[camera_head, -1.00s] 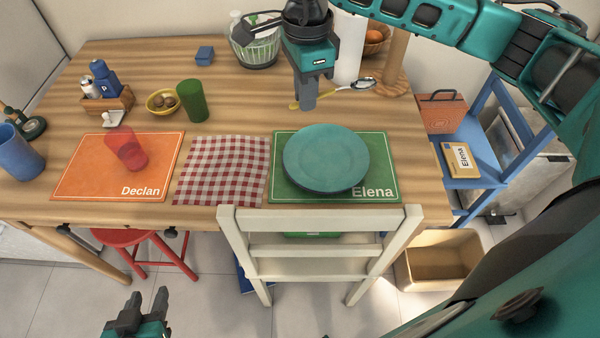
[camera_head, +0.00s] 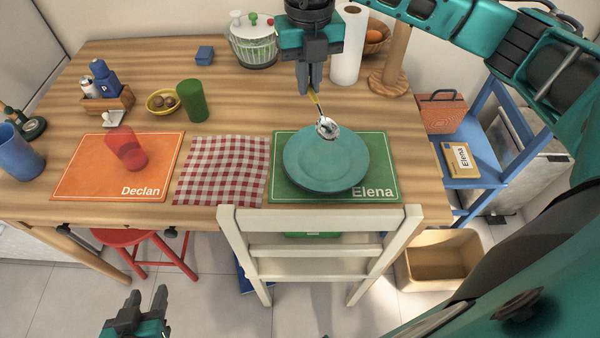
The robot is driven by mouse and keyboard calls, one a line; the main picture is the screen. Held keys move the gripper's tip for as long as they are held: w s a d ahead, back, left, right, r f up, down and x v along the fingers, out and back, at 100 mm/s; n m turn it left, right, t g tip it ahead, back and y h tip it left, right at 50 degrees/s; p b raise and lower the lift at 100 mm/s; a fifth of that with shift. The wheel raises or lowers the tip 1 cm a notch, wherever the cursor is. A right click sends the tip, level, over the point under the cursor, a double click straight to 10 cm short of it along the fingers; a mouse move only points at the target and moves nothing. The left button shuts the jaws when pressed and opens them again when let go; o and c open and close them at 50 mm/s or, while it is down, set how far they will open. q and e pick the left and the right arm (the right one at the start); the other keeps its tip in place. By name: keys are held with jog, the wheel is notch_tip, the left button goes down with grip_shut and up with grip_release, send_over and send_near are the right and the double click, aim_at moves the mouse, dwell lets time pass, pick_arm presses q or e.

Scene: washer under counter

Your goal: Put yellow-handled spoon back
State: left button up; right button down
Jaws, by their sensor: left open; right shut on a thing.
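The yellow-handled spoon (camera_head: 326,126) is in my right gripper (camera_head: 311,92), which is shut on its yellow handle. The silver bowl of the spoon points down toward the viewer and shows in front of the far rim of the teal plate (camera_head: 325,162). The spoon appears raised above the table, though its exact height is hard to tell. The plate lies on the green placemat (camera_head: 375,192) marked Elena. My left gripper (camera_head: 147,302) is open and empty, low at the front left, away from the table.
An orange Declan placemat (camera_head: 85,170) holds a red cup (camera_head: 127,150). A checkered napkin (camera_head: 220,170) lies between the mats. A green cup (camera_head: 192,101), salad spinner (camera_head: 252,45) and paper towel roll (camera_head: 348,45) stand behind. A white chair (camera_head: 320,218) is at the front.

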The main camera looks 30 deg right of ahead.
jog(key=m, duration=0.4)
jog(key=shift+w+d+r, duration=0.1)
jog(key=shift+w+d, duration=0.1)
jog(key=shift+w, duration=0.05)
jog(key=shift+d+m, duration=0.1)
jog(key=shift+m, duration=1.1)
send_over(307, 158)
notch_tip(307, 158, down, 16)
jog(key=shift+f, duration=0.1)
notch_tip(307, 158, down, 3)
jog(key=shift+f, duration=0.2)
jog(key=shift+f, duration=0.1)
